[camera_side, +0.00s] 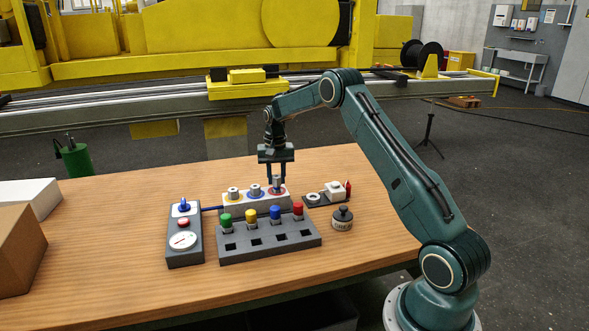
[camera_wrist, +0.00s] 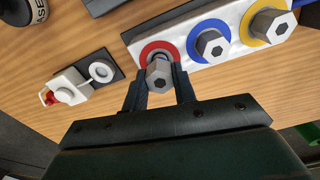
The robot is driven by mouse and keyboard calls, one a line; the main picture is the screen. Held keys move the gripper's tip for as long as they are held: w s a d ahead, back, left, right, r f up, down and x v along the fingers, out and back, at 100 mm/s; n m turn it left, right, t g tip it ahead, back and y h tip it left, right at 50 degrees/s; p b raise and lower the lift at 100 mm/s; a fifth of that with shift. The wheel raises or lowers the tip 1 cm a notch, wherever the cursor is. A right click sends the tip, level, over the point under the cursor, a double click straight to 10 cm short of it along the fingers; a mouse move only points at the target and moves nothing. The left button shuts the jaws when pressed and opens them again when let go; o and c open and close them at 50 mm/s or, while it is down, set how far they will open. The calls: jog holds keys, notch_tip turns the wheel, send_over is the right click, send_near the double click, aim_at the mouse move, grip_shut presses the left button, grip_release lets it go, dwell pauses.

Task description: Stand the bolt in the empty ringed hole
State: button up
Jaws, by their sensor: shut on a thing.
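A white block (camera_side: 228,207) on the table carries a yellow, a blue and a red ring in a row. My gripper (camera_side: 277,178) points down over the red ring (camera_side: 269,191) at the block's right end. It is shut on a grey hex-headed bolt (camera_wrist: 160,80), one finger on each side. In the wrist view the bolt's head lies off the centre of the red ring (camera_wrist: 149,47), with some shank showing. I cannot tell whether its tip is in the hole. Similar bolts stand in the blue ring (camera_wrist: 212,45) and the yellow ring (camera_wrist: 270,24).
A dark rack (camera_side: 270,245) with several coloured-top pegs stands just in front of the block. A grey gauge box (camera_side: 184,250) is at left. A small dark plate (camera_side: 322,200) with white parts and a dark weight (camera_side: 342,218) are at right. Bare table lies in front.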

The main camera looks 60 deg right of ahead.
jog(key=shift+f, duration=0.75)
jog(key=o, duration=1)
jog(key=shift+r, duration=0.1)
jog(key=shift+r, duration=3.45)
